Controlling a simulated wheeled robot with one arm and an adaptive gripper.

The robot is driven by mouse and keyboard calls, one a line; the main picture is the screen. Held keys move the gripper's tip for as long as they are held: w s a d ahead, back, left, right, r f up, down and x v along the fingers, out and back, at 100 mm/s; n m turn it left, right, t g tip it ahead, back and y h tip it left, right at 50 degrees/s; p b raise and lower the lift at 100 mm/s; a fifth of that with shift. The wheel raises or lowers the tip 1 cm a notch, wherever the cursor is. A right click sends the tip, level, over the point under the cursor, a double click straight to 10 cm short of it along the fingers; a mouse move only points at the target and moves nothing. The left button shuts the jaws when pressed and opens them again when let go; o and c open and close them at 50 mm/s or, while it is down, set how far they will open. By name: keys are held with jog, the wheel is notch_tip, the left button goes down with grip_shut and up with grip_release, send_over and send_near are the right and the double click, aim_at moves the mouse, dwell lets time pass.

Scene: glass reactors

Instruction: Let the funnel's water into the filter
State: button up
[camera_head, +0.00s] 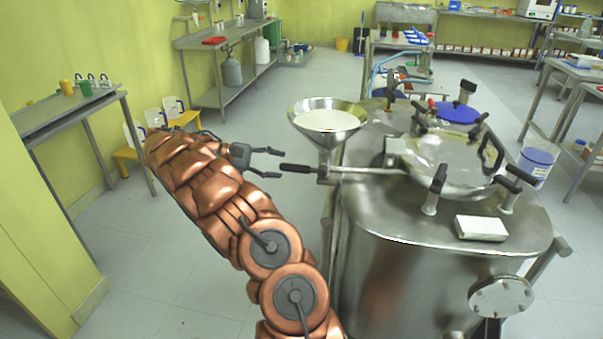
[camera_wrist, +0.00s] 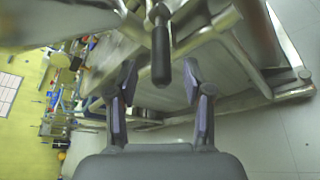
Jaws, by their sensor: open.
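The funnel (camera_head: 327,121) is a wide metal cone with pale contents up near its rim, at the left side of a steel vessel (camera_head: 440,255). Below it a black-handled lever (camera_head: 299,168) points left, out from the funnel's stem. I cannot make out which part is the filter.
The vessel lid carries clamps with black knobs (camera_head: 438,180) and a white box (camera_head: 481,228). A side table (camera_head: 75,103) stands at the left and a bench (camera_head: 225,35) behind. The floor left of the vessel is clear.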

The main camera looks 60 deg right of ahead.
aim_at(301, 169)
jog(key=shift+d+f, duration=0.25)
jog(key=shift+x, duration=0.85)
jog(key=x, duration=0.6)
jog(key=shift+a, duration=0.1)
grip_shut()
